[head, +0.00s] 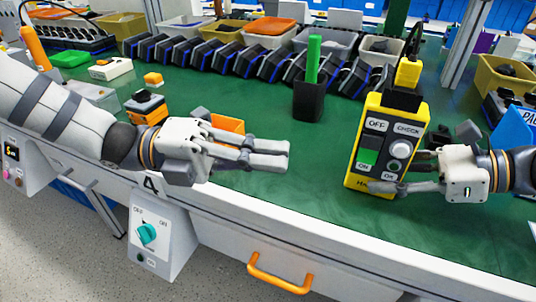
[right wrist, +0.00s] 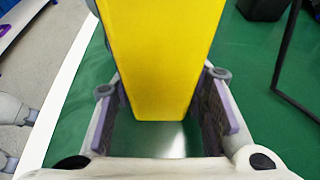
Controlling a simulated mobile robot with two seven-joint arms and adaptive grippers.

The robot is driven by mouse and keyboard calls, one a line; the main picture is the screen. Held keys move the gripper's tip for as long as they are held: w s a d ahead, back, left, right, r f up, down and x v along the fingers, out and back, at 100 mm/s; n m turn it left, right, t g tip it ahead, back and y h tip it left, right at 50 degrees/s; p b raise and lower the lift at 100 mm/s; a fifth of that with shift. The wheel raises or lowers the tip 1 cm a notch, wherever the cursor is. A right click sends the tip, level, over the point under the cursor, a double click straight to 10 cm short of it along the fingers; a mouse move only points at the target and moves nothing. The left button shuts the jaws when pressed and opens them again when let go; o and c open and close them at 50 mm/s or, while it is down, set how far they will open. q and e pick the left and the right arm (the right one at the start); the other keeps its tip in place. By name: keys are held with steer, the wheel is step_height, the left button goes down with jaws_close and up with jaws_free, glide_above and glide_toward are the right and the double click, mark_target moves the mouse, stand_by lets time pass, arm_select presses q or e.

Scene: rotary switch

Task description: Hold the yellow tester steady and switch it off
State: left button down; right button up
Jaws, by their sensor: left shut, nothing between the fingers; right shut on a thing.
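The yellow tester (head: 386,146) stands upright on the green bench at the right in the head view. Its dark face shows OFF and CHECK labels, a round grey knob (head: 401,149) and a green area at lower left. The knob's exact setting is too small to tell. My right gripper (head: 405,172) is shut on the tester's lower part from the right. In the right wrist view the tester's yellow side (right wrist: 160,60) lies between the two fingers. My left gripper (head: 286,154) is shut and empty, left of the tester and apart from it, over the front of the bench.
A row of black and blue devices (head: 270,64) and bins lines the back. A black holder with a green stick (head: 309,98) stands behind. An orange box (head: 228,124) is behind my left gripper. A teal knob panel (head: 148,234) and orange handle (head: 280,276) are on the bench front.

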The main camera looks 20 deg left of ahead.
steer(key=o, duration=1.3)
steer(key=shift+c, duration=0.2)
